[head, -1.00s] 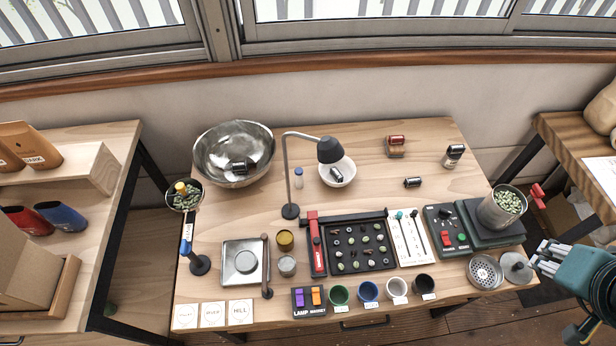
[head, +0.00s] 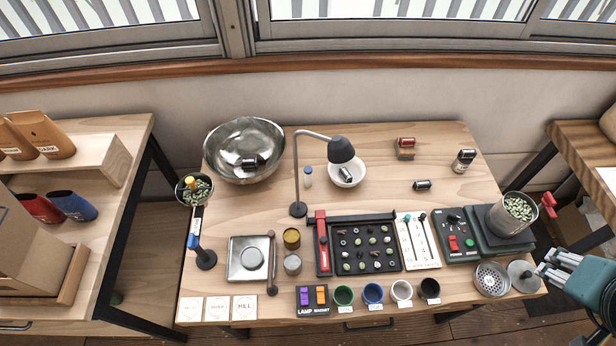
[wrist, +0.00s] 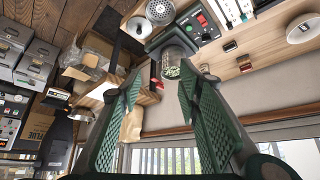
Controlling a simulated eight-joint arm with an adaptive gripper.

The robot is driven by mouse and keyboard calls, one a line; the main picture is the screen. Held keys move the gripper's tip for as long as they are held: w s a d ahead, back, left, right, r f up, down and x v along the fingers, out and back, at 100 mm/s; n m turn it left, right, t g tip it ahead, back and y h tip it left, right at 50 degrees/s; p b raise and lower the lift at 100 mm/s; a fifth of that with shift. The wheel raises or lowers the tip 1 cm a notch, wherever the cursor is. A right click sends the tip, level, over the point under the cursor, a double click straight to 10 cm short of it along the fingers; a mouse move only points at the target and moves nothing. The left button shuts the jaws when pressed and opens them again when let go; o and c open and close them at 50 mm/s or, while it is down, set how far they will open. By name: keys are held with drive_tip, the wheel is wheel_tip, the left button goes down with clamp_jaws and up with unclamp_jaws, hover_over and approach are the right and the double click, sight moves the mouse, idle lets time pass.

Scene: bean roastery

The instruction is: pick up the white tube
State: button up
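A small white tube with a blue cap (head: 308,177) stands upright on the table, between the steel bowl and the lamp's white bowl, just right of the lamp's thin post. It cannot be made out in the wrist view. My gripper (head: 552,270) is at the right edge of the head view, beside the table's front right corner and far from the tube. In the wrist view my gripper (wrist: 160,112) has its two green fingers spread apart with nothing between them.
The lamp (head: 341,150) arches over the white bowl (head: 347,172) near the tube. A steel bowl (head: 226,168) stands to the tube's left. A black sorting tray (head: 340,273) lies in front. A bean-filled glass (head: 512,222) stands near my gripper. The table's back middle is fairly clear.

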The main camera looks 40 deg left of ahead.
drive_tip(key=shift+a, duration=0.1)
drive_tip(key=w+a+f+n+g+y+b, duration=0.1)
drive_tip(key=w+a+f+n+y, duration=0.15)
drive_tip(key=w+a, duration=0.4)
drive_tip(key=w+a+f+n+y+b, duration=0.1)
drive_tip(key=w+a+f+n+y, duration=0.15)
drive_tip(key=a, duration=0.65)
drive_tip(key=n+g+y+b, duration=0.6)
drive_tip(key=n+g+y, duration=0.15)
drive_tip(key=n, duration=0.65)
approach(311, 176)
drive_tip(key=a, duration=0.1)
drive_tip(key=shift+s+a+f+y, duration=0.2)
drive_tip(key=shift+a+f+y, duration=0.15)
drive_tip(key=shift+f+y, duration=0.3)
drive_tip(key=shift+f, duration=0.1)
drive_tip(key=shift+b+x, duration=0.45)
drive_tip(key=shift+x, duration=0.8)
